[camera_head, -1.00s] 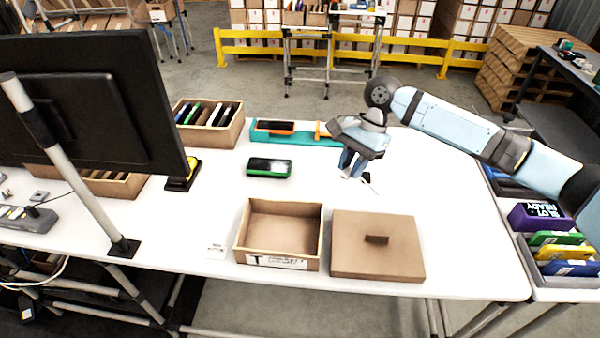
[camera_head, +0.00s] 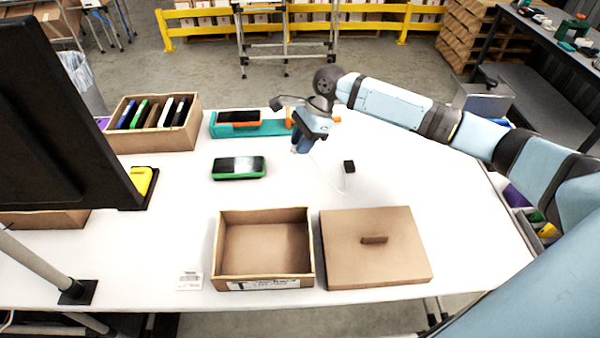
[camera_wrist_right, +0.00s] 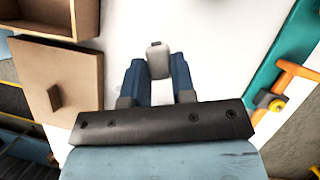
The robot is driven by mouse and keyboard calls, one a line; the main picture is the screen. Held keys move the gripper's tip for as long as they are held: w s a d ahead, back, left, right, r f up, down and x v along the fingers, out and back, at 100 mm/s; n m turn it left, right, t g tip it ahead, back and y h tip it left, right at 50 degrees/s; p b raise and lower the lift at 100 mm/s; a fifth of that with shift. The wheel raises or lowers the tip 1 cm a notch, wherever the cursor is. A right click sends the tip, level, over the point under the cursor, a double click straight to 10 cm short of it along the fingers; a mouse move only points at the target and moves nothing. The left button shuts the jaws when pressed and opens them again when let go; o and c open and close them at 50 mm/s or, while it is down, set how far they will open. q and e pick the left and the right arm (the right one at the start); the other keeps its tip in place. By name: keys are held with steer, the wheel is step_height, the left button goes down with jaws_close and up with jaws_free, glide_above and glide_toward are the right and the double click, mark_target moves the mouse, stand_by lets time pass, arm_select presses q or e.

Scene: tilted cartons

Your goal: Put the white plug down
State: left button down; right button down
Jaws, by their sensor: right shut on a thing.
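The white plug (camera_wrist_right: 157,60) sits between the fingertips of my right gripper in the right wrist view. My right gripper (camera_head: 302,147) is shut on it over the white table (camera_head: 395,180); the plug is hardly visible in the head view. A thin white cable (camera_head: 325,178) runs from the gripper toward a small black block (camera_head: 349,167) on the table. I cannot tell whether the plug touches the table. My left gripper is not in view.
A green-edged device (camera_head: 239,168) lies left of the gripper. A teal holder (camera_head: 222,129) with an orange-framed device is behind. An open carton (camera_head: 218,250) and a lid (camera_head: 400,255) are in front. A box of devices (camera_head: 160,140) and a monitor (camera_head: 55,130) stand left.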

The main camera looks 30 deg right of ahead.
glide_toward(296, 183)
steer(key=x, duration=0.5)
steer(key=shift+a+f, duration=0.1)
steer(key=shift+a, duration=0.2)
steer(key=shift+f, duration=0.1)
steer(key=shift+f, duration=0.55)
steer(key=c, duration=0.9)
jaws_free()
steer(key=shift+c, duration=0.2)
steer(key=shift+r, duration=0.2)
steer(key=v, duration=1.2)
steer(key=shift+r, duration=0.45)
